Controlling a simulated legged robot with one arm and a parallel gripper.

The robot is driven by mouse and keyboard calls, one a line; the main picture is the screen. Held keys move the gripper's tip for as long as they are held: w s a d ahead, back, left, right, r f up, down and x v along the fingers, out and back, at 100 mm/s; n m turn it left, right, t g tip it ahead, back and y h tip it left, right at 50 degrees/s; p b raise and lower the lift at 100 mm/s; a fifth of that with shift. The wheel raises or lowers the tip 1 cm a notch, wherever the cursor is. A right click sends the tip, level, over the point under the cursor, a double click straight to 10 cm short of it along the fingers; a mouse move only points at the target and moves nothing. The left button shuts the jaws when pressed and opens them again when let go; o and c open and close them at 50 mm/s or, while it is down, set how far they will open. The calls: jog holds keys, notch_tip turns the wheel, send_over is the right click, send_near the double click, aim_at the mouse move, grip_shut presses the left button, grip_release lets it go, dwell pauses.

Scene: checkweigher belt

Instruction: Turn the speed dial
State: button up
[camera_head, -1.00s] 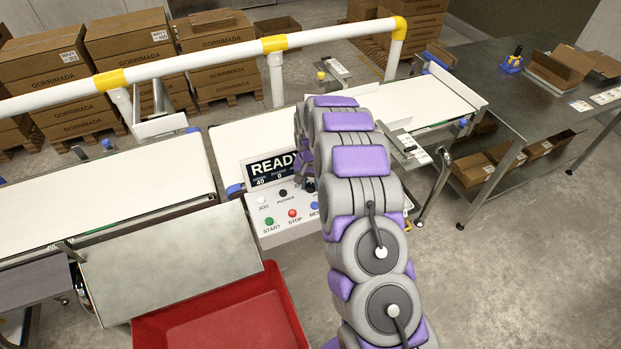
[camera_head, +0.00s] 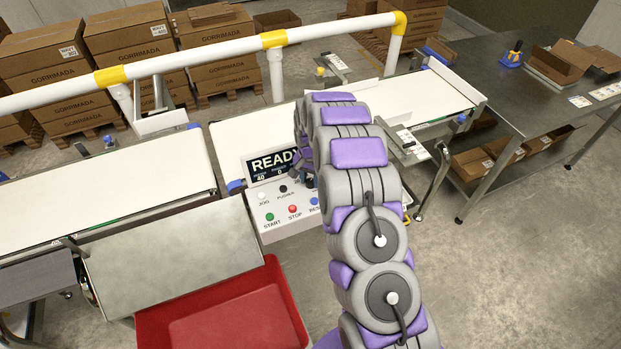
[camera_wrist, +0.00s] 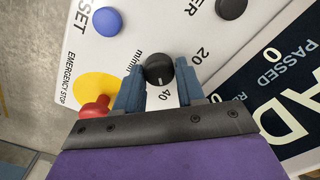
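The speed dial (camera_wrist: 158,70) is a round black knob on the white control panel (camera_head: 268,220). In the wrist view its pale mark points toward the printed 40. My gripper (camera_wrist: 160,75) has its two blue fingers on either side of the dial, apart from each other. A narrow gap seems to show beside the dial, so I see no clear grip on it. In the head view my arm hides the dial and most of my gripper. The display (camera_head: 276,166) reads READY, with 40 and 0 below.
A red emergency stop (camera_wrist: 95,107) on a yellow disc sits close to the left finger. A blue button (camera_wrist: 107,21) and a black knob (camera_wrist: 231,8) lie beyond the dial. Start (camera_head: 269,217) and stop (camera_head: 293,209) buttons are nearby. A red bin (camera_head: 282,285) stands in front.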

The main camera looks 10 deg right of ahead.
aim_at(310, 181)
jog(key=o, duration=0.4)
jog(key=shift+c, duration=0.2)
jog(key=shift+r, duration=0.15)
notch_tip(310, 181, up, 17)
jog(key=p, duration=0.1)
jog(key=shift+p, duration=0.4)
jog(key=shift+a, duration=0.1)
